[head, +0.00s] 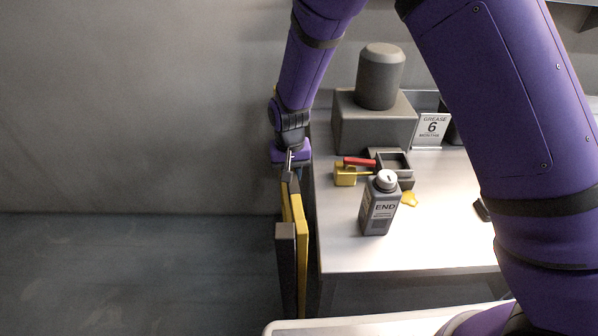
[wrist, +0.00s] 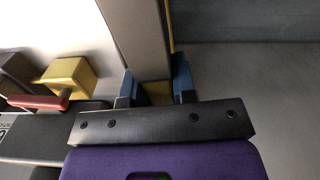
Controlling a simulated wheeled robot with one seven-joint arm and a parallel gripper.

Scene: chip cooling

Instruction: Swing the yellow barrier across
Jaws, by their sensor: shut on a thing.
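The yellow barrier (head: 301,250) is a long bar with yellow and dark grey faces, beside the left edge of the table in the head view. It runs along that edge toward the camera. My gripper (head: 290,172) is at its far end, shut on it. In the wrist view the two blue fingertips of my gripper (wrist: 156,86) stand on either side of the barrier's end, where a yellow patch (wrist: 157,97) shows between them. The barrier's grey face (wrist: 140,40) runs away from the fingers there. The barrier's mounting is not clear to me.
The white table (head: 340,255) holds a grey bottle marked END (head: 378,212), a yellow block with a red handle (head: 345,175), a grey open box (head: 394,165) and a large grey cylinder on a block (head: 380,75). Open floor (head: 140,270) lies left of the barrier.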

